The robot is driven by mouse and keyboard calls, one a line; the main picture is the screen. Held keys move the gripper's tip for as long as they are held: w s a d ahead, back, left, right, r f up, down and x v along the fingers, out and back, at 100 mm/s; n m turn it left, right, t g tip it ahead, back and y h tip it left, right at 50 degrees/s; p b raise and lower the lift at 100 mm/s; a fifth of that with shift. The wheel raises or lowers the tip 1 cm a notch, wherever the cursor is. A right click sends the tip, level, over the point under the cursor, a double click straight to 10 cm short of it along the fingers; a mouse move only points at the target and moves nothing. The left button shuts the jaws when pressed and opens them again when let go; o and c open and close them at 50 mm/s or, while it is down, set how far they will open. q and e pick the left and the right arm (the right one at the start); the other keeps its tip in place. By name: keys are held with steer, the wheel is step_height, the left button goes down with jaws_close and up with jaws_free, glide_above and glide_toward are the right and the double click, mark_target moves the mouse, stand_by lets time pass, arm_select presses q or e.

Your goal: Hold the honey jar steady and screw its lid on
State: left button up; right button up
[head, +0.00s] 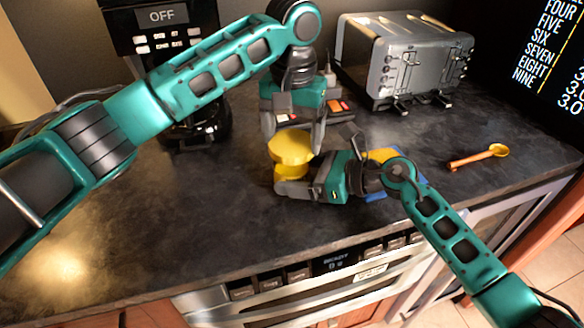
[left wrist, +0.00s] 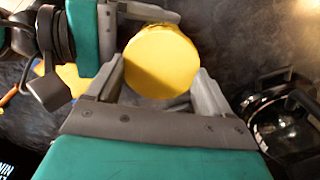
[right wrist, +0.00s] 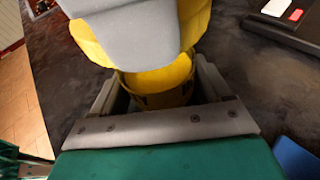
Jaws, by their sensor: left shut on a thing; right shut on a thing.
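The yellow lid (head: 290,146) is level, directly above the honey jar (head: 288,172) on the dark counter. My left gripper (head: 293,138) reaches down from above and is shut on the lid, which also shows between its fingers in the left wrist view (left wrist: 158,62). My right gripper (head: 295,188) comes in low from the right and is shut around the jar's body. In the right wrist view the yellow jar (right wrist: 158,88) stands upright between its fingers, and a grey left finger covers part of the lid. Whether the lid is seated on the rim I cannot tell.
A silver toaster (head: 408,58) stands at the back, and a black coffee maker (head: 165,45) at the back left. An orange spoon (head: 480,157) lies to the right. A blue-and-yellow item (head: 380,155) is partly hidden behind my right arm. The left front counter is clear.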

steer(key=c, duration=0.7)
arm_select(q)
steer(key=o, duration=1)
steer(key=shift+c, duration=0.2)
arm_select(e)
steer(key=shift+c, duration=0.3)
arm_select(q)
steer(key=shift+c, duration=0.5)
steer(key=c, duration=0.9)
steer(key=m, duration=0.4)
steer(key=shift+c, duration=0.2)
steer(key=m, duration=0.5)
steer(key=shift+a, duration=0.1)
steer(key=m, duration=0.4)
steer(key=shift+w+m, duration=0.1)
steer(key=shift+m, duration=0.2)
steer(key=m, duration=0.4)
steer(key=shift+a+m, duration=0.1)
steer(key=shift+m, duration=0.2)
arm_select(e)
steer(key=shift+s, duration=0.1)
